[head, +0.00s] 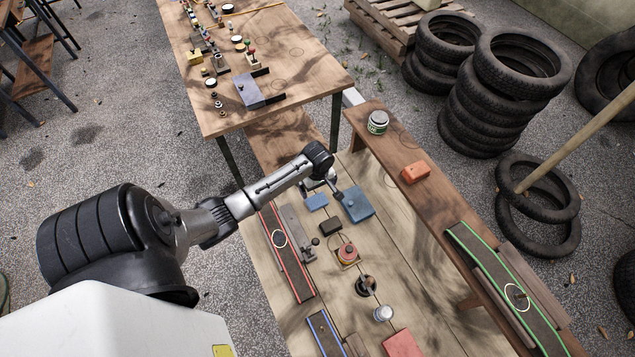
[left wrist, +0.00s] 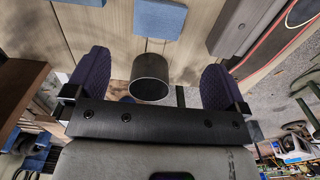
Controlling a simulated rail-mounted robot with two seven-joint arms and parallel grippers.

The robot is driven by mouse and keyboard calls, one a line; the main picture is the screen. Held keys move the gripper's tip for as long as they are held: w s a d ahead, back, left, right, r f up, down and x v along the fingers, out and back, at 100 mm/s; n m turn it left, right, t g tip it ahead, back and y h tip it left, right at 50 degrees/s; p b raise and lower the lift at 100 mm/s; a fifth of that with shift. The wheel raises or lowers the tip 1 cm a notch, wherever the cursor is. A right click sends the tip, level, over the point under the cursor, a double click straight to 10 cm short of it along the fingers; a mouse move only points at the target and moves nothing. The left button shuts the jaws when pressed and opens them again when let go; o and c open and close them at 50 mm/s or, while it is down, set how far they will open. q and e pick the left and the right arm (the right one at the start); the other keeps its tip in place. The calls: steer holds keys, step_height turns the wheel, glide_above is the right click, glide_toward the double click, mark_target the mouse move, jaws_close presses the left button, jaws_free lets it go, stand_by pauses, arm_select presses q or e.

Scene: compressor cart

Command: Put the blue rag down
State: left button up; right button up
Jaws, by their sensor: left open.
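A flat blue piece (head: 357,204), which looks like the folded blue rag, lies on the plank top of the low bench. A smaller blue block (head: 316,202) lies to its left; I cannot be sure which of the two is the rag. My left gripper (head: 323,187) is just beyond them, above the bench. In the left wrist view its two purple fingers (left wrist: 157,78) are wide apart. A dark round cylinder (left wrist: 150,75) shows between them, apart from both. The smaller blue block (left wrist: 160,18) lies past the fingertips. My right gripper is not in view.
A red-edged mat (head: 285,252), a grey bar (head: 297,233), a black block (head: 331,226) and a red button piece (head: 348,254) lie nearby. A raised brown shelf (head: 440,205) with an orange block (head: 415,172) and a tin (head: 378,122) runs along the right. Tyres stand beyond.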

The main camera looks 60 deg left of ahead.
arm_select(q)
steer(key=s+d+r+m+t, duration=0.1)
steer(key=s+d+r+m, duration=0.5)
steer(key=s+d+m, duration=0.2)
steer(key=s+d+r+m+t, duration=0.2)
steer(key=s+d+r+m, duration=0.4)
steer(key=d, duration=0.9)
steer(key=s+m, duration=0.3)
steer(key=m, duration=0.2)
steer(key=shift+s+d+r+m+t, duration=0.15)
steer(key=shift+s+d+m+t, duration=0.15)
steer(key=shift+d+m, duration=0.1)
